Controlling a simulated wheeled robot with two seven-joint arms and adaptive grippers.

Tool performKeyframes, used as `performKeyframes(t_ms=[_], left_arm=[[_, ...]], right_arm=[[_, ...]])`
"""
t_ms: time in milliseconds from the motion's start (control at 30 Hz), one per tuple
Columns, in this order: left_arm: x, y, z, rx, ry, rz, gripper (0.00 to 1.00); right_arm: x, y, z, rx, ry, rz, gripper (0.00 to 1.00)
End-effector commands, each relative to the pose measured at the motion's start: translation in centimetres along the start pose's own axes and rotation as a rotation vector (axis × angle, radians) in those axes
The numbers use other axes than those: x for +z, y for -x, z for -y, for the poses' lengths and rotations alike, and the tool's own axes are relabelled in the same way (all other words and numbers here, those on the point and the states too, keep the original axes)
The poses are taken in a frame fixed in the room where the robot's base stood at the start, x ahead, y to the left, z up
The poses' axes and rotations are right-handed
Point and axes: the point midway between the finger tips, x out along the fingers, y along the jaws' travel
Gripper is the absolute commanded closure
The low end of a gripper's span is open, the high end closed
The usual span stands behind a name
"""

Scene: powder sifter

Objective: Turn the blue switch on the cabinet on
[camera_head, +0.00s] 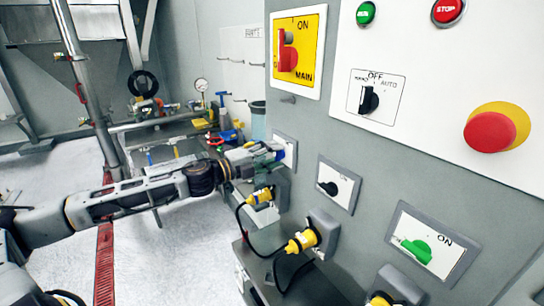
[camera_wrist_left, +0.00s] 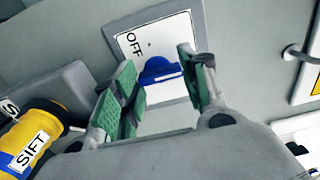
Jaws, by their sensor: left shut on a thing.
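The blue switch (camera_wrist_left: 160,72) sits on a white plate (camera_wrist_left: 178,30) in a grey frame on the cabinet. The word OFF shows on the plate near the switch in the left wrist view. In the head view the plate (camera_head: 287,146) is partly hidden behind my gripper. My left gripper (camera_head: 272,154) is at the cabinet face, with its green-padded fingers on either side of the blue switch, shut on it. In the left wrist view the gripper (camera_wrist_left: 158,78) has the knob between its fingers. My right gripper is not in view.
Yellow plugs with black cables (camera_head: 303,240) stick out below the switch. A black knob (camera_head: 328,188) and a green switch (camera_head: 418,250) are to the right. The red and yellow main switch (camera_head: 287,55) is above. A red emergency button (camera_head: 490,132) is at upper right.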

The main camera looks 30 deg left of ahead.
Motion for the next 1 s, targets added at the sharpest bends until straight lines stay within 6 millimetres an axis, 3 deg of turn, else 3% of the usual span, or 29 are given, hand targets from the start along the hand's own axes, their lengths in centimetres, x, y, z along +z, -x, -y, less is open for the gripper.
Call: performKeyframes(t_ms=[200, 233, 367, 1000], left_arm=[[-0.09, 0.01, -0.22, 0.003, 0.002, -0.002, 0.81], [-0.09, 0.01, -0.22, 0.003, 0.002, -0.002, 0.53], [-0.07, 0.01, -0.18, 0.003, 0.002, -0.002, 0.36], [-0.03, 0.14, -0.05, 0.000, 0.002, -0.001, 0.35]], right_arm=[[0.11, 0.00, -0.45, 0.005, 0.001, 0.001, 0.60], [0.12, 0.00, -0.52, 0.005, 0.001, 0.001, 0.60], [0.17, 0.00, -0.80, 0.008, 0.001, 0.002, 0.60], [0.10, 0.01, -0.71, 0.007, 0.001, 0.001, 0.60]])
